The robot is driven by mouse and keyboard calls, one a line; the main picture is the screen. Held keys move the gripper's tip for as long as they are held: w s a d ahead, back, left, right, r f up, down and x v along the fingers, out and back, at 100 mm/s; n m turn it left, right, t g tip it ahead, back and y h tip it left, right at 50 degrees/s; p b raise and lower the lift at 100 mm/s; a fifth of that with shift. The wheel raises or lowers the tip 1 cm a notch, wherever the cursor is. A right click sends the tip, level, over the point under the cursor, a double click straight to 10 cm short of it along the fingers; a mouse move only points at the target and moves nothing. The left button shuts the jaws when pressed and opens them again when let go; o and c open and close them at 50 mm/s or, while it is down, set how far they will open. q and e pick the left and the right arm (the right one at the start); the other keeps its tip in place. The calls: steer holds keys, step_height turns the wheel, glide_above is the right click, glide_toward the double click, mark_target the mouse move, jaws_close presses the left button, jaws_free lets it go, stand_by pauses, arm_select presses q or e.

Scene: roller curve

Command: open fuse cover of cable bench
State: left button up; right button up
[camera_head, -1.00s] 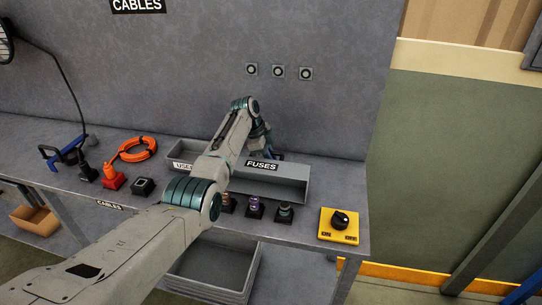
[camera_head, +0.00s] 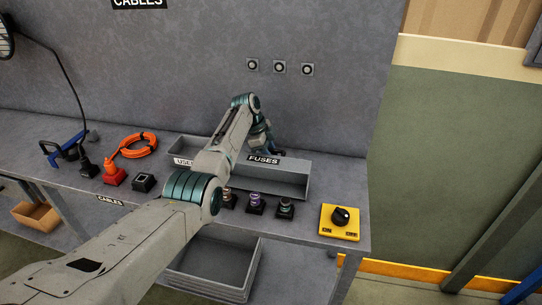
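The cable bench (camera_head: 330,190) is a grey table with a back panel. Three small round fuse holders with dark square bases stand on its front part: left (camera_head: 227,198), middle (camera_head: 255,203) and right (camera_head: 286,208). I cannot tell which part is the fuse cover. My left arm reaches in from the lower left across the bench. Its gripper (camera_head: 268,146) is over the back of the tray labelled FUSES, behind the fuse holders and apart from them. Its fingers are small and partly hidden by the wrist, so their opening is unclear. My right gripper is not in view.
A grey tray (camera_head: 292,178) labelled FUSES and a part labelled USED lie behind the holders. A yellow switch box (camera_head: 339,232) with a black knob is at the right front corner. An orange cable coil (camera_head: 136,146), a red plug (camera_head: 114,172) and a black socket (camera_head: 144,183) are left.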

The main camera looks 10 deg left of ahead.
arm_select(q)
steer(key=b+v, duration=0.2)
steer(key=v, duration=0.8)
steer(key=shift+r+b, duration=0.25)
steer(key=shift+b, duration=0.1)
steer(key=shift+s+a, duration=0.15)
